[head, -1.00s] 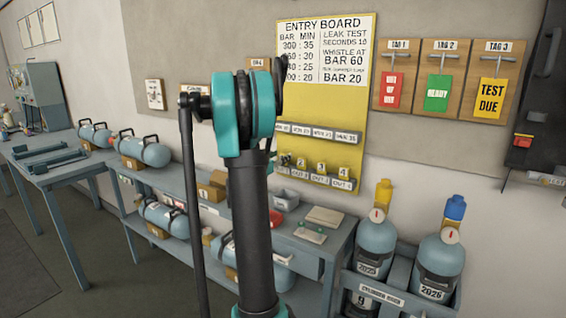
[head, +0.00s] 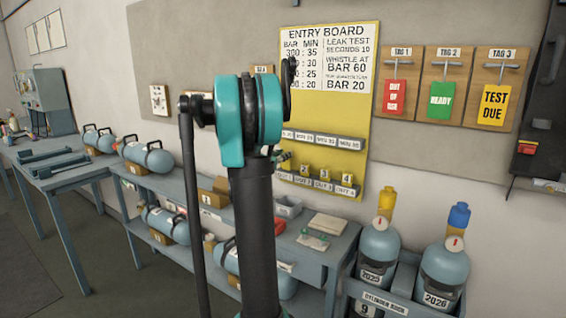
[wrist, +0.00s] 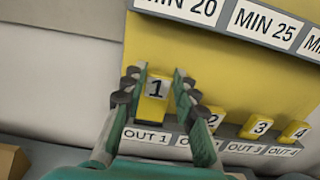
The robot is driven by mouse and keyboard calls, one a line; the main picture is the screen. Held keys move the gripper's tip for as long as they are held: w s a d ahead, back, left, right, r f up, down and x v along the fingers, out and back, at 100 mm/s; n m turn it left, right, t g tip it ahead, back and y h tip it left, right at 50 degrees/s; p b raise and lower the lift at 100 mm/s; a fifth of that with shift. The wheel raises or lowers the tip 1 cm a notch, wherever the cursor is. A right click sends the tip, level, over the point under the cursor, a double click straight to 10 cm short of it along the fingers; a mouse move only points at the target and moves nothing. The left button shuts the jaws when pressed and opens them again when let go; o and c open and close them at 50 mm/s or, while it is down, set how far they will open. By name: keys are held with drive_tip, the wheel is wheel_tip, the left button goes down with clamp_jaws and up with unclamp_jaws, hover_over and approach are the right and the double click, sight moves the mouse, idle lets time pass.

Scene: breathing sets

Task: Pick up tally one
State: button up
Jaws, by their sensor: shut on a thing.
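Tally one, a small yellow block marked 1 (wrist: 153,99), stands above the OUT 1 label in the wrist view. My gripper (wrist: 155,88) has its green and dark fingers on both sides of it, shut on it. I cannot tell whether its base still touches the ledge (wrist: 226,149). In the head view my gripper (head: 283,160) is at the left end of the tally row, mostly hidden behind my own arm, and tally one is hidden there.
Yellow tallies 2 (wrist: 213,117), 3 (wrist: 257,128) and 4 (wrist: 296,131) stand to the right on the same ledge. A rail of MIN labels (wrist: 235,22) juts out above. Below the yellow entry board (head: 351,108) is a grey bench (head: 335,246) with small items.

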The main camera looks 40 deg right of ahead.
drive_tip(key=v, duration=1.8)
drive_tip(key=shift+f, duration=0.15)
